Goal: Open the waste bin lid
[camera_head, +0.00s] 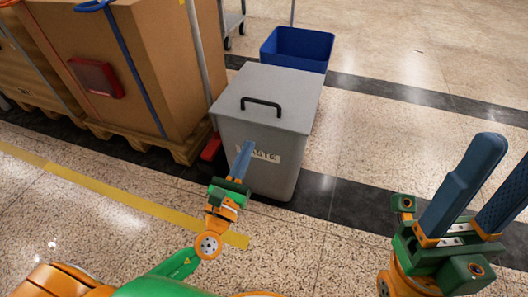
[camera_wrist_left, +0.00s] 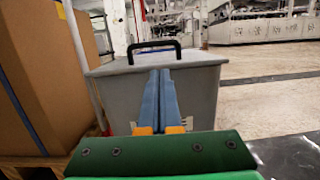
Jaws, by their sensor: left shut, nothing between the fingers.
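The grey waste bin (camera_head: 262,150) stands on the floor in the upper middle of the head view, with a label on its front. Its flat grey lid (camera_head: 285,93) lies closed on top, with a black bar handle (camera_head: 262,104) near the front edge. My left gripper (camera_head: 245,150) is shut and empty, in front of the bin's label and below the handle in the picture. In the left wrist view the shut blue fingers (camera_wrist_left: 159,76) point at the bin (camera_wrist_left: 200,95), with the handle (camera_wrist_left: 154,48) just beyond their tips. My right gripper (camera_head: 508,165) is open and empty at the right.
A blue open bin (camera_head: 297,48) stands behind the waste bin. Cardboard boxes on a pallet (camera_head: 150,70) stand close on the left, with a red item (camera_head: 211,147) low beside the waste bin. The floor to the right is clear.

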